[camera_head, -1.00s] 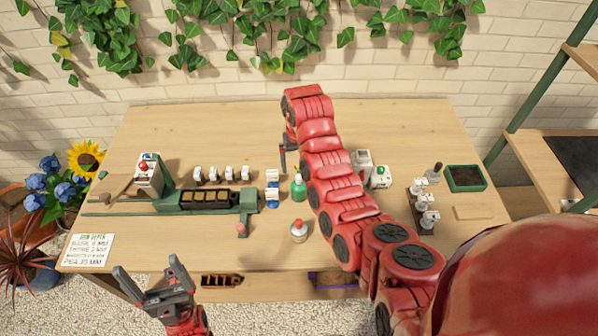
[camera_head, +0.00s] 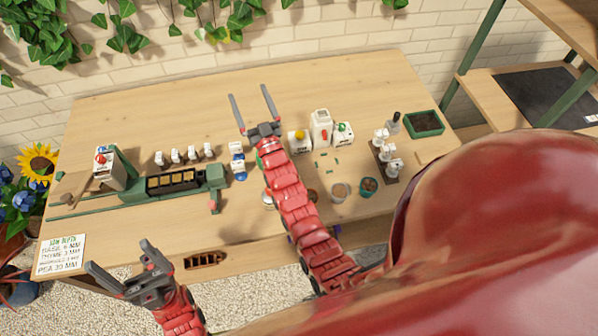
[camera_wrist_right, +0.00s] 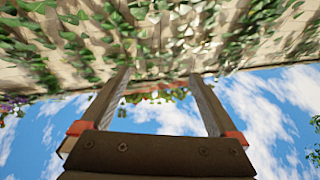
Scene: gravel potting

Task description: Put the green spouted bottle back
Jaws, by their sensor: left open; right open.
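The green spouted bottle is mostly hidden behind my right arm in the head view. Only a green sliver (camera_head: 259,160), probably part of it, shows at the arm's left edge. My right gripper (camera_head: 252,95) is open and empty over the back middle of the table, beyond that sliver. In the right wrist view, its open jaws (camera_wrist_right: 160,76) have nothing between them, with ivy wall and sky behind. My left gripper (camera_head: 119,256) is open and empty in front of the table's front left edge.
White containers (camera_head: 320,130) stand right of my right arm. A gravel pot (camera_head: 340,190) and teal pot (camera_head: 368,187) are nearer. A dark rack (camera_head: 384,160) stands right. The table's back is clear.

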